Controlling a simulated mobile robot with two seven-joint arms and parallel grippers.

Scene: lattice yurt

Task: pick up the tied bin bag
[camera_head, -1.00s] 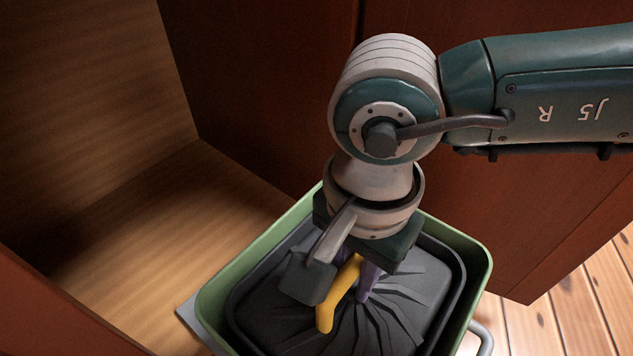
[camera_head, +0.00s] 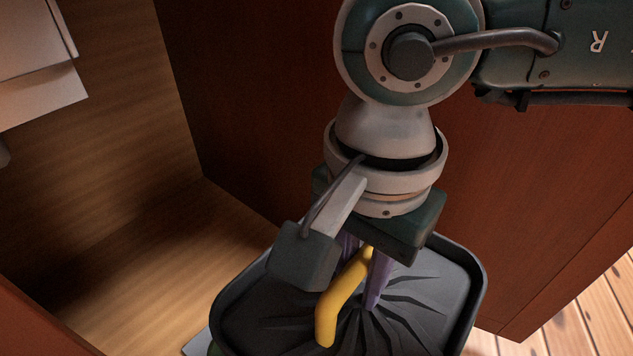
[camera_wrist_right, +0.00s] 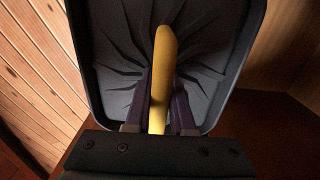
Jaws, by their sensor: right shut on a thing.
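The tied bin bag (camera_head: 420,300) is dark grey with a gathered, pleated top and a yellow tie (camera_head: 338,302). It hangs below my right gripper (camera_head: 366,290), whose purple fingers are shut on the gathered neck and tie. In the right wrist view the bag (camera_wrist_right: 215,50) fills the middle, with the yellow tie (camera_wrist_right: 162,70) between the fingers (camera_wrist_right: 160,100). The bag's underside is hidden. My left gripper is not in view.
A wooden cabinet interior (camera_head: 110,200) lies to the left, with a reddish-brown panel (camera_head: 270,110) behind. A pale grey object (camera_head: 40,65) is at the upper left. Plank floor (camera_head: 590,300) shows at the lower right. The green bin is almost wholly hidden beneath the bag.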

